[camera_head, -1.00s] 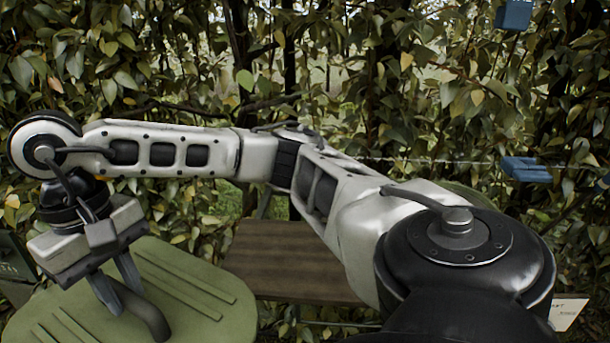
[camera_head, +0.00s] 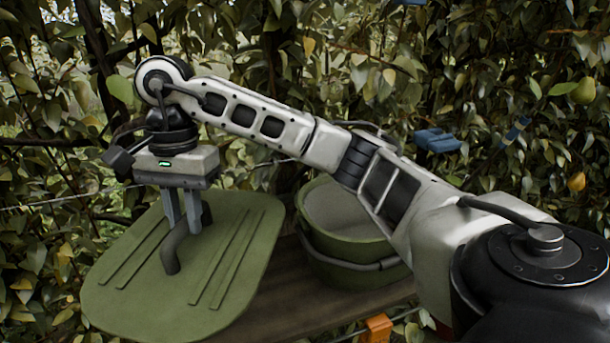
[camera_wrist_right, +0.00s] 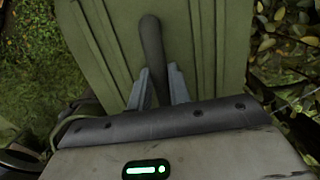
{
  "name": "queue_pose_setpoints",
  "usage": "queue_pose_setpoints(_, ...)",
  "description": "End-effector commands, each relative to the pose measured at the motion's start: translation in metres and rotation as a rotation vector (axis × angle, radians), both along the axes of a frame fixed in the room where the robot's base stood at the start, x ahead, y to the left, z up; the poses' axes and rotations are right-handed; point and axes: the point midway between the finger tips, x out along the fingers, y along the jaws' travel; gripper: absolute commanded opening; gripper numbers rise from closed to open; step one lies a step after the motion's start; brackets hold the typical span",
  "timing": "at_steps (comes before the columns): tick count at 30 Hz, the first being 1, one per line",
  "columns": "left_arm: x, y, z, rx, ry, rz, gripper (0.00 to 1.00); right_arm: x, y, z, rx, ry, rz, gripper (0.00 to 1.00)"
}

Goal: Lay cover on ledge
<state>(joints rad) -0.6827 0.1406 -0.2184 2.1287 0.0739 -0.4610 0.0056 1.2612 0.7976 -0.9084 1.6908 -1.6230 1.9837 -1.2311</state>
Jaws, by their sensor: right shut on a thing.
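The cover (camera_head: 232,235) is a green, rounded flat lid with raised ridges and a dark bent handle (camera_head: 172,250). My right gripper (camera_head: 187,222) is shut on that handle, pointing down from above. In the right wrist view the handle also stands between the fingers (camera_wrist_right: 159,85), with the green cover (camera_wrist_right: 205,40) beyond. The ledge (camera_head: 310,318) is a brown wooden board; the cover hides its left part. I cannot tell whether the cover touches it. My left gripper is out of view.
A green bucket (camera_head: 340,262) stands on the ledge, just right of the cover. An orange piece (camera_head: 378,327) shows at the ledge's front. Dense foliage with pears (camera_head: 583,92) and blue clips (camera_head: 437,140) surrounds the place. My right arm crosses in front of the bucket.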

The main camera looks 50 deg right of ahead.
Motion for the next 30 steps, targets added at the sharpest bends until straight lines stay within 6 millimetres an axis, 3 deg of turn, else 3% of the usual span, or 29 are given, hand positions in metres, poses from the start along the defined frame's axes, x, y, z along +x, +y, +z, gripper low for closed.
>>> queue_pose_setpoints(3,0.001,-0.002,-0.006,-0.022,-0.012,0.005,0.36,0.016,-0.026,-0.008,0.001,0.001,-0.414,0.0)
queue_pose_setpoints(6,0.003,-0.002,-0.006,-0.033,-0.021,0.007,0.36,0.025,-0.043,-0.009,0.001,0.0,-0.693,0.0)
queue_pose_setpoints(12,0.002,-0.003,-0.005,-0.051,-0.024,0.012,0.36,0.034,-0.061,-0.012,-0.001,0.0,-1.002,0.0)
queue_pose_setpoints(17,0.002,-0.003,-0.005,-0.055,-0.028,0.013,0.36,0.034,-0.064,-0.033,-0.004,0.004,-1.05,0.0)
queue_pose_setpoints(24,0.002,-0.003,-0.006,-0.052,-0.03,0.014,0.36,0.033,-0.064,-0.097,-0.006,0.005,-1.047,0.0)
queue_pose_setpoints(30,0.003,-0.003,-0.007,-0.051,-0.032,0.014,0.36,0.034,-0.063,-0.139,-0.004,0.002,-1.045,0.0)
